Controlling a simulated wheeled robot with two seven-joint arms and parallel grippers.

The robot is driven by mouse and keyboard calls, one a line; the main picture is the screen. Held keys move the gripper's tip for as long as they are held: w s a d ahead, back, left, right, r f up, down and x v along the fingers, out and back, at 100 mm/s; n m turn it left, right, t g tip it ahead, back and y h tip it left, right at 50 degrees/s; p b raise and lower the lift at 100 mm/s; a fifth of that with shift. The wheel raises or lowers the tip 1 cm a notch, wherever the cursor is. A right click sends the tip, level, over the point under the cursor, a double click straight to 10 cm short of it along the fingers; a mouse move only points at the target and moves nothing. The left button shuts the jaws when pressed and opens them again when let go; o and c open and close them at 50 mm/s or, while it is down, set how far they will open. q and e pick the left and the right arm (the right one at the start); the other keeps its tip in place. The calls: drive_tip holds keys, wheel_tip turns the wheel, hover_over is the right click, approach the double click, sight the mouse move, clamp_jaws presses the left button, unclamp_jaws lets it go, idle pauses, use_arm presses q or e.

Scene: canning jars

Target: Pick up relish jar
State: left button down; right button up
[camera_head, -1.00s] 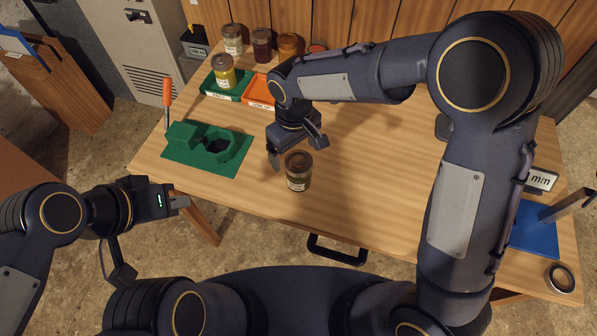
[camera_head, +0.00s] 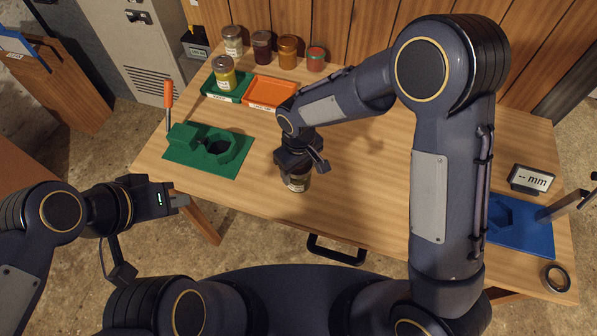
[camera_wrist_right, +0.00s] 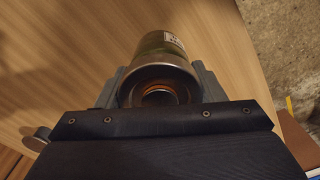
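A jar (camera_head: 298,183) with a pale label stands on the table near its front edge, below my right gripper (camera_head: 295,168). In the right wrist view, the jar (camera_wrist_right: 163,42) has a greenish body and a round metal lid. The fingers of my right gripper (camera_wrist_right: 160,88) flank the lid on both sides, close to it. I cannot tell whether they press on it. The label is too small to read, and the gripper hides the jar's top in the head view. My left gripper (camera_head: 181,202) is empty, off the table's left front edge; its finger gap is unclear.
A green fixture (camera_head: 190,152) with a screwdriver (camera_head: 168,95) is at the left. A blue fixture (camera_head: 525,236), display (camera_head: 530,180) and metal ring (camera_head: 556,278) are at right.

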drive_tip(key=c, duration=0.7)
drive_tip(key=shift+r, duration=0.1)
